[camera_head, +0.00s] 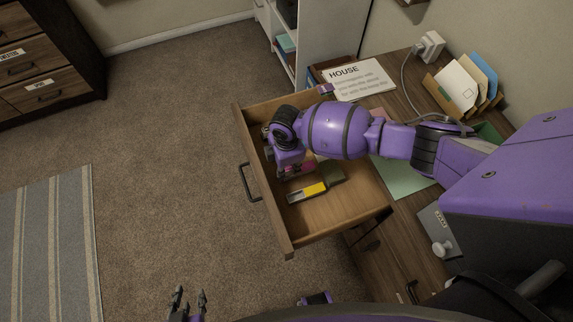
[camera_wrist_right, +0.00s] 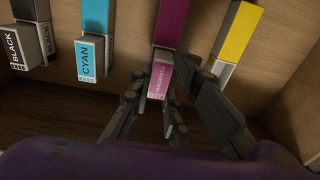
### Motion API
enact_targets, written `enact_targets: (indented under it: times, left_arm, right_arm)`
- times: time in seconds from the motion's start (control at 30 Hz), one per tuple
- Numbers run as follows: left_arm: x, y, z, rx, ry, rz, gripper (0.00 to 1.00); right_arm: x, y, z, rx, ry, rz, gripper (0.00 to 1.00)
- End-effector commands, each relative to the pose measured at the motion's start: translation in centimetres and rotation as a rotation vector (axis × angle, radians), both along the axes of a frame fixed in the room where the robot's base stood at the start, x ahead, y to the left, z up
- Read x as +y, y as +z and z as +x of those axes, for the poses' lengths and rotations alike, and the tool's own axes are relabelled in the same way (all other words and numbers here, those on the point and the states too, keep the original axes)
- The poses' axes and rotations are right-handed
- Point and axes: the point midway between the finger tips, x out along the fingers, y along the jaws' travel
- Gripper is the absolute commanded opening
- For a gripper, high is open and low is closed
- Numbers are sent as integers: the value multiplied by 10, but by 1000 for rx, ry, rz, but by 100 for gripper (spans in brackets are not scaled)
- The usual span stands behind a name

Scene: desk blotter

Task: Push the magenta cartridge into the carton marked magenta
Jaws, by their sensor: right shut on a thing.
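The magenta cartridge (camera_wrist_right: 158,82), with its name on its near face, sits between the fingers of my right gripper (camera_wrist_right: 165,88). This gripper is shut on it, low inside the open drawer. A longer magenta-topped carton (camera_wrist_right: 172,22) lies straight beyond it in the right wrist view. The two look in line and very close; I cannot tell how far one is inside the other. In the head view my right gripper (camera_head: 290,165) hides most of the magenta pieces. My left gripper (camera_head: 188,296) is open and empty, low over the carpet, away from the drawer.
The drawer (camera_head: 335,212) also holds a cyan piece (camera_wrist_right: 90,58), a black piece (camera_wrist_right: 22,48) and a yellow piece (camera_wrist_right: 240,30). The yellow piece lies close beside my right finger. The drawer's walls enclose the gripper. Bare drawer floor shows toward the bottom in the head view.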

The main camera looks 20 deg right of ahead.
Motion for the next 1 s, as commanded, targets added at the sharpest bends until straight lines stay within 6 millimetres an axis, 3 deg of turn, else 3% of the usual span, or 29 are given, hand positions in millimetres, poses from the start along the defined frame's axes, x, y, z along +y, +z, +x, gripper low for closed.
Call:
enact_targets:
  times: [0.2,0.23,0.37,0.77,1.0]
  left_arm:
    - [0,-5,-6,11,2,0,28]
    - [1,-4,-6,12,2,0,28]
    - [1,-5,-10,17,4,1,28]
    - [0,-5,-6,12,0,1,28]
    - [0,-5,-6,12,1,1,28]
  right_arm:
    - [0,-7,0,0,0,0,0]
    - [0,-6,0,0,0,0,20]
    - [0,-5,0,-1,0,0,38]
    - [0,1,1,-1,0,0,38]
    - [-1,44,1,-4,2,0,38]
